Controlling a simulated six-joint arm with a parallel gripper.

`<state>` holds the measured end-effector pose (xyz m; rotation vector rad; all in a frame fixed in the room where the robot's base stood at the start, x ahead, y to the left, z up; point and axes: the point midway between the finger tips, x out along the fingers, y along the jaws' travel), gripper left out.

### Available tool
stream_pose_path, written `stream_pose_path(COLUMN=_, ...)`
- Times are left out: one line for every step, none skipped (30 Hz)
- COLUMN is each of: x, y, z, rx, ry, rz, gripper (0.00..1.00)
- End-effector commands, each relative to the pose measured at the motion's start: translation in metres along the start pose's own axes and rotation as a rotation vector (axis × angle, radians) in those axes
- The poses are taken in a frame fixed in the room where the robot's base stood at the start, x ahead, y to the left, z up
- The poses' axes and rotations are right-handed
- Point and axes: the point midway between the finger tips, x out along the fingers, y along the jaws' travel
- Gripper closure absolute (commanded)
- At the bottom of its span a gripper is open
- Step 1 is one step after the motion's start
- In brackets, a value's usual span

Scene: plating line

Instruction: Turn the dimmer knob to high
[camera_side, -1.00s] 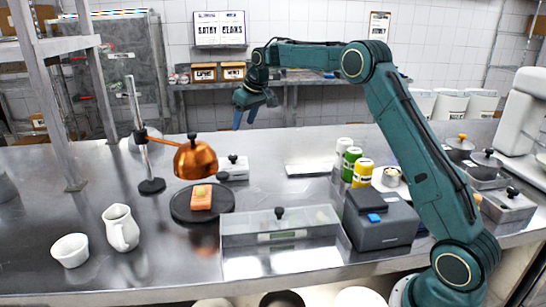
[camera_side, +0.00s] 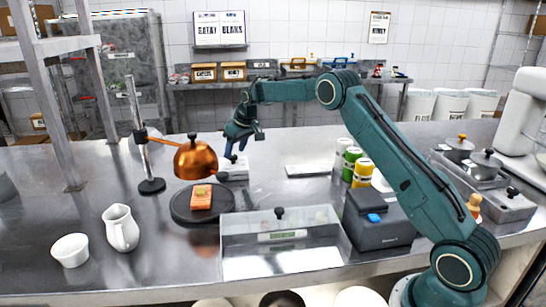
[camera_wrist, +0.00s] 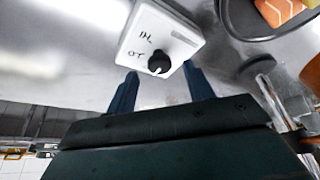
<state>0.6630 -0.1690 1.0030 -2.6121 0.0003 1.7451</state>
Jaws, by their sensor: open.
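The dimmer is a white box (camera_side: 236,172) with a black knob, standing behind the dark plate in the side view. In the wrist view the box (camera_wrist: 135,45) shows its black knob (camera_wrist: 158,62), dark upside-down lettering beside it and a small pale mark on the knob's lower edge. My gripper (camera_side: 236,155) is above the box, pointing down, and partly covers it. In the wrist view my gripper (camera_wrist: 160,85) has its two blue fingers apart, one to each side of the knob's line, with nothing between the tips. The fingers appear short of the knob.
A copper heat lamp (camera_side: 195,160) on a stand hangs close left of the box. Below it a dark plate (camera_side: 184,212) holds an orange piece of food. A clear-lidded bin (camera_side: 240,225) stands in front. A flat pale tray (camera_side: 308,170) lies to the right.

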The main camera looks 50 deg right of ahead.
Motion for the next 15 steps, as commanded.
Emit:
stream_pose_path(x=0.006, y=0.000, z=0.000, rx=0.000, ry=-0.001, rz=0.000, gripper=0.48)
stream_pose_path(x=0.009, y=0.000, z=0.000, rx=0.000, ry=-0.001, rz=0.000, gripper=0.48)
stream_pose_path(x=0.011, y=0.000, z=0.000, rx=0.000, ry=-0.001, rz=0.000, gripper=0.48)
stream_pose_path(x=0.013, y=0.000, z=0.000, rx=0.000, ry=-0.001, rz=0.000, gripper=0.48)
stream_pose_path(x=0.015, y=0.000, z=0.000, rx=0.000, ry=-0.001, rz=0.000, gripper=0.48)
stream_pose_path(x=0.016, y=0.000, z=0.000, rx=0.000, ry=-0.001, rz=0.000, gripper=0.48)
stream_pose_path(x=0.017, y=0.000, z=0.000, rx=0.000, ry=-0.001, rz=0.000, gripper=0.48)
stream_pose_path(x=0.018, y=0.000, z=0.000, rx=-0.001, ry=-0.001, rz=0.000, gripper=0.48)
stream_pose_path(x=0.019, y=0.000, z=0.000, rx=-0.001, ry=0.000, rz=0.000, gripper=0.48)
stream_pose_path(x=0.019, y=0.000, z=0.000, rx=-0.001, ry=0.000, rz=0.000, gripper=0.48)
stream_pose_path(x=0.019, y=0.000, z=0.000, rx=-0.001, ry=0.000, rz=0.000, gripper=0.48)
stream_pose_path(x=0.019, y=0.000, z=0.000, rx=-0.001, ry=0.000, rz=0.000, gripper=0.48)
stream_pose_path(x=0.019, y=0.000, z=0.000, rx=-0.001, ry=0.000, rz=0.000, gripper=0.48)
stream_pose_path(x=0.019, y=0.000, z=0.000, rx=-0.001, ry=0.000, rz=0.000, gripper=0.48)
stream_pose_path(x=0.019, y=0.000, z=0.000, rx=-0.001, ry=0.000, rz=0.000, gripper=0.48)
